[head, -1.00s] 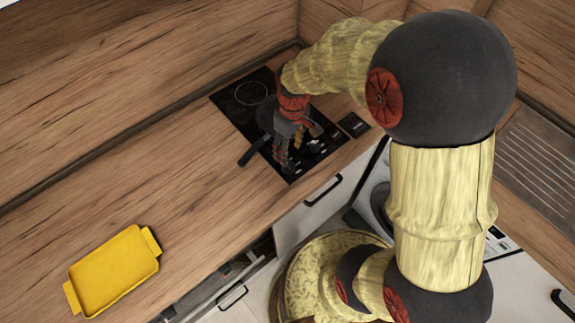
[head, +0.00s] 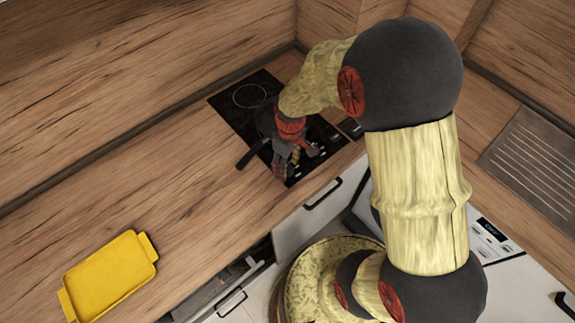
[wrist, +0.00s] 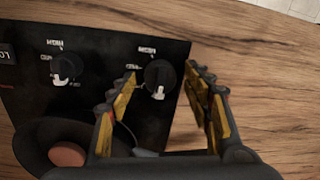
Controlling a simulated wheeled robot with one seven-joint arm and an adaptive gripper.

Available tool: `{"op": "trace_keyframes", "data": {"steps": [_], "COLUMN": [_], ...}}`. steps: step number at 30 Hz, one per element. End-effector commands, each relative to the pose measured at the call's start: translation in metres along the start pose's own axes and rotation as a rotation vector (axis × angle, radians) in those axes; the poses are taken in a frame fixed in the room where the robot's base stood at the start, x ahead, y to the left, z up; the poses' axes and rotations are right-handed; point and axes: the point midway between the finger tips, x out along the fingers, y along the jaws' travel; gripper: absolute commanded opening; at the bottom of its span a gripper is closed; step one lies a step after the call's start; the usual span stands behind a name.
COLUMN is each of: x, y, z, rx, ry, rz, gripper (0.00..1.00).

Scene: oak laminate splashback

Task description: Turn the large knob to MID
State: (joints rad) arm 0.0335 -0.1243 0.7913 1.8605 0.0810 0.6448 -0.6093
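In the wrist view, two dark round knobs with white pointer marks sit on the black hob panel (wrist: 100,85). The right knob (wrist: 160,75), which looks slightly larger, lies between my gripper's fingertips (wrist: 163,78). Its white mark faces the lower side of the picture. The left knob (wrist: 66,68) is outside the fingers. My gripper is open, one finger on each side of the right knob, with no clear contact. In the head view, my gripper (head: 284,163) is over the hob's front end and hides the knobs.
A dark pan with a black handle (head: 253,153) is on the hob (head: 232,108), close to my gripper. A yellow tray (head: 110,277) lies on the counter at the left. A ribbed metal drainer (head: 535,165) is at the right. The counter between tray and hob is clear.

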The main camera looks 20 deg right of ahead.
Motion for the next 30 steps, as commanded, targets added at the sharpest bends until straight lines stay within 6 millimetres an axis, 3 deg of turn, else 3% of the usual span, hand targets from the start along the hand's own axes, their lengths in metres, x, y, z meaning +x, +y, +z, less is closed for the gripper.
{"op": "trace_keyframes", "data": {"steps": [23,30], "x": [-0.0002,-0.0004], "y": [0.0,0.0], "z": [0.0002,0.0003], "rx": [0.0,0.02], "ry": [0.0,0.001], "rz": [0.0,0.0], "gripper": [0.06,0.06]}}
